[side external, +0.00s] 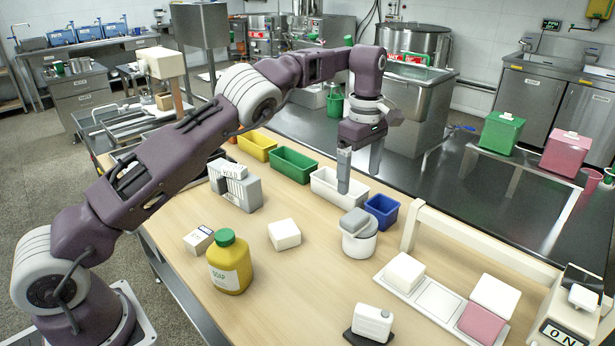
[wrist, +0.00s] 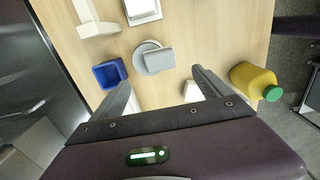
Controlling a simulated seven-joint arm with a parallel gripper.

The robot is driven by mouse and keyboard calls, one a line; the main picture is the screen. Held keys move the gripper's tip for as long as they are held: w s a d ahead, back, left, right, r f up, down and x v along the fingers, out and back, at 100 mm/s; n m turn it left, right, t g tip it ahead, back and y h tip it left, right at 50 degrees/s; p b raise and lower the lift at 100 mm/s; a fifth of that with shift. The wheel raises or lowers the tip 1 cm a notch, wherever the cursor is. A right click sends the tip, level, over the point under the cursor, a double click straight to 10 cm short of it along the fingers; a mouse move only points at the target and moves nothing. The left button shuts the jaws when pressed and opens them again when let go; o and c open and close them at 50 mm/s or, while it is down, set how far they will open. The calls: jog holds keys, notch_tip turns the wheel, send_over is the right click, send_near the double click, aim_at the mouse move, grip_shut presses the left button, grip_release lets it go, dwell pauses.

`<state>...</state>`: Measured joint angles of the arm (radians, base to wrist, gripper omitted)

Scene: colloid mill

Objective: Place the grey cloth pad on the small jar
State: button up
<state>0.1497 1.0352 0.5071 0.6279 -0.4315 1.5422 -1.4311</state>
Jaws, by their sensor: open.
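The grey cloth pad (side external: 355,220) lies on top of the small jar (side external: 359,245), a short, round, pale container. In the wrist view the pad (wrist: 159,60) sits off-centre over the jar (wrist: 142,48), covering part of its round top. The rest of the jar's top shows beside the pad. My gripper (side external: 360,174) is open and empty, above and behind the pad, clear of it. In the wrist view the pad shows beyond the two spread fingers (wrist: 165,92).
A blue bin (side external: 382,211) stands close behind the jar, with a white bin (side external: 328,188) beside it. A soap bottle (side external: 230,264) and a white block (side external: 284,234) stand to the left. A tray (side external: 434,302) with pads lies right. Bare table lies in front.

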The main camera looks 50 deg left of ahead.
jog(key=s+a+r+m+t+h, duration=0.1)
jog(key=s+r+m, duration=0.2)
jog(key=s+r, duration=0.45)
jog(key=s+a+r+m+t, duration=0.2)
jog(key=s+r+m, duration=0.1)
jog(key=s+r, duration=0.5)
jog(key=s+d+f+m+t, duration=0.1)
jog(key=s+m, duration=0.5)
jog(key=s, duration=0.6)
jog(key=s+d+f+m+t+y, duration=0.1)
jog(key=s+f+m, duration=0.3)
jog(key=s, duration=0.9)
jog(key=shift+m+t, duration=0.3)
jog(key=shift+m, duration=0.7)
jog(key=shift+w, duration=0.1)
